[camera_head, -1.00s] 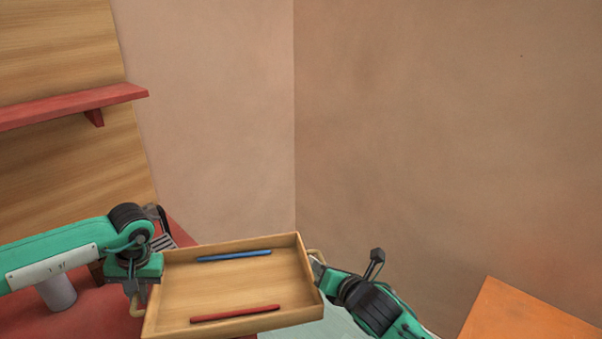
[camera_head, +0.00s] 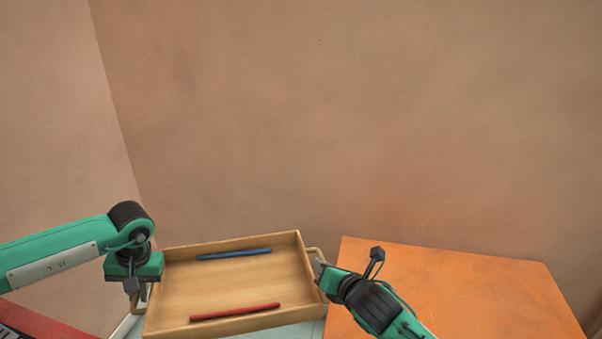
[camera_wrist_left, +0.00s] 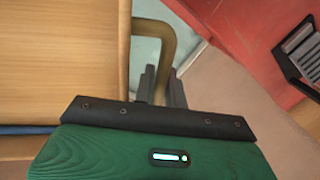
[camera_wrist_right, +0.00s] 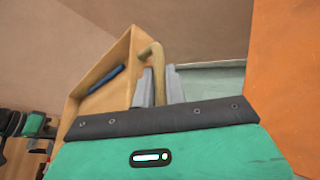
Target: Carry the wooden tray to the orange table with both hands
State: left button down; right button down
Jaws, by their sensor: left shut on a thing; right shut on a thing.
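The wooden tray (camera_head: 236,279) is held up in front of me, roughly level, with a handle at each end. A blue stick (camera_head: 234,254) lies near its far side and a red stick (camera_head: 235,312) near its near side. My left gripper (camera_head: 136,296) is shut on the left handle, which also shows in the left wrist view (camera_wrist_left: 168,45). My right gripper (camera_head: 318,268) is shut on the right handle, seen in the right wrist view (camera_wrist_right: 154,55). The orange table (camera_head: 460,295) is at the right, beyond and beside my right gripper.
A red surface (camera_head: 40,322) shows at the lower left corner; a dark slotted object lies on it in the left wrist view (camera_wrist_left: 302,48). Bare brown walls (camera_head: 350,120) stand behind. The visible orange tabletop is clear.

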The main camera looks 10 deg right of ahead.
aim_at(459, 315)
jog(key=l+z, duration=0.15)
jog(key=z, duration=0.3)
jog(key=l+z, duration=0.1)
jog(key=z, duration=0.3)
jog(key=i+l, duration=0.15)
jog(key=l, duration=0.2)
jog(key=i+l, duration=0.15)
jog(key=l, duration=0.2)
jog(key=i+l, duration=0.15)
jog(key=l, duration=0.15)
jog(key=i+l, duration=0.2)
jog(key=l, duration=0.15)
